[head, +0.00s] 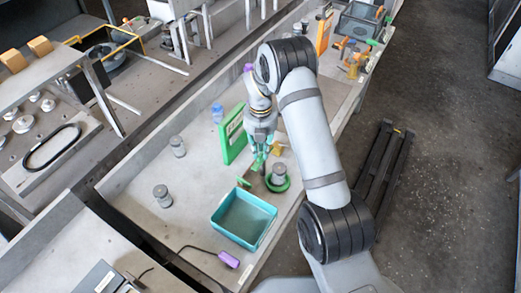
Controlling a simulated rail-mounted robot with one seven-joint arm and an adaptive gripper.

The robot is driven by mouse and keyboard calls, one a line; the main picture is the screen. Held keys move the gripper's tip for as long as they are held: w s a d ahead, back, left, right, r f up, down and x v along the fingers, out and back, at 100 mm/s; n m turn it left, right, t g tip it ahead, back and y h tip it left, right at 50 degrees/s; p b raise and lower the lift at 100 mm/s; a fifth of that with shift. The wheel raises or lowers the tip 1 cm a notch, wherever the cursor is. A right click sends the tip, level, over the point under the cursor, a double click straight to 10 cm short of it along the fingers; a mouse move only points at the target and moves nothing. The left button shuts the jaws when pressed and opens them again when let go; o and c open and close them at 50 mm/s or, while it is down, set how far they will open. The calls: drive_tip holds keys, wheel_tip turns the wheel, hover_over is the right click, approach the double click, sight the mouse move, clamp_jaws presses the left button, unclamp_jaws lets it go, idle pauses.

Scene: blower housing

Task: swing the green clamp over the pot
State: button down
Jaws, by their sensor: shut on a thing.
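My gripper (259,160) points down at the middle of the bench and is shut on a green part that looks like the green clamp (257,166); the fingers hide much of it. The pot appears to be the small grey cylinder (279,171) standing upright in a green ring (279,185), just right of the gripper. The clamp is beside the pot at its left. I cannot tell whether they touch.
A teal tray (225,241) sits in front, a green upright board (234,134) behind at left. Two grey cylinders (177,146) (162,196) stand at left. A purple object (229,260) lies at the front edge. Tools crowd the bench's far end.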

idle(0.4)
drive_tip(key=m+b, duration=0.2)
drive_tip(key=m, duration=0.1)
drive_tip(key=shift+w+f+m, duration=0.15)
drive_tip(key=shift+m, duration=0.15)
drive_tip(key=m+b, duration=0.3)
drive_tip(key=m, duration=0.2)
drive_tip(key=shift+w, duration=0.15)
drive_tip(key=m+b, duration=0.2)
drive_tip(key=m, duration=0.2)
drive_tip(key=shift+w+d+m, duration=0.1)
drive_tip(key=shift+w+m, duration=0.05)
drive_tip(key=shift+m, duration=0.25)
drive_tip(key=shift+d+m+b, duration=0.1)
drive_tip(key=shift+m+b, duration=0.75)
drive_tip(key=shift+m, duration=1.15)
drive_tip(key=shift+r, duration=0.2)
drive_tip(key=c, duration=1.6)
unclamp_jaws()
drive_tip(key=shift+c, duration=0.2)
